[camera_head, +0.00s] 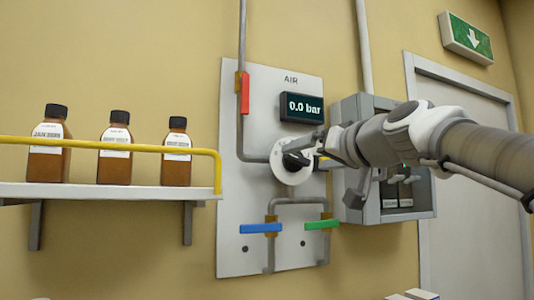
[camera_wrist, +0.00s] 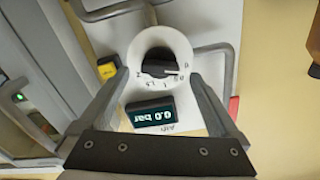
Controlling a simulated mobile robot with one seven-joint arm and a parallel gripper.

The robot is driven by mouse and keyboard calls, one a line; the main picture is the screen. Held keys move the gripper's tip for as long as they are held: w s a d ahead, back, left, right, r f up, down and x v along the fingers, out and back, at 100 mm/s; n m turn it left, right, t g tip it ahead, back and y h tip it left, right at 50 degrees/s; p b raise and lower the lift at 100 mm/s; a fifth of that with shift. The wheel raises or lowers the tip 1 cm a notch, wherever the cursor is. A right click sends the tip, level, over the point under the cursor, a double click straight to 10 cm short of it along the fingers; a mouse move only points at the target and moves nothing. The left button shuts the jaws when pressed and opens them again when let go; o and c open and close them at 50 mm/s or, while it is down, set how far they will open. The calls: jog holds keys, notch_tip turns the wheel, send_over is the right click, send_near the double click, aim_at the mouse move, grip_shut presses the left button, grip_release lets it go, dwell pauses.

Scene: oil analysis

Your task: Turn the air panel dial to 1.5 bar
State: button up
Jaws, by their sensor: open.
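The air panel (camera_head: 240,215) is a light grey plate on the wall marked AIR. Its dial (camera_head: 291,161) is a white disc with a black knob; in the wrist view the knob (camera_wrist: 158,65) and numbers on the white disc show upside down. The display (camera_head: 301,107) reads 0.0 bar, and it also shows in the wrist view (camera_wrist: 151,113). My gripper (camera_head: 308,152) is at the dial from the right. In the wrist view its two fingers (camera_wrist: 160,84) are open, one on each side of the dial, with a gap to the knob.
A red-handled valve (camera_head: 244,92) is at upper left of the panel. Blue (camera_head: 260,228) and green (camera_head: 321,224) handles sit below the dial. A grey box (camera_head: 365,205) is at right behind my arm. A shelf with yellow rail (camera_head: 100,145) holds brown bottles (camera_head: 116,150) at left.

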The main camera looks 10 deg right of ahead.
aim_at(297, 160)
jog(key=shift+x, duration=1.4)
jog(key=c, duration=1.4)
jog(key=shift+o, duration=0.2)
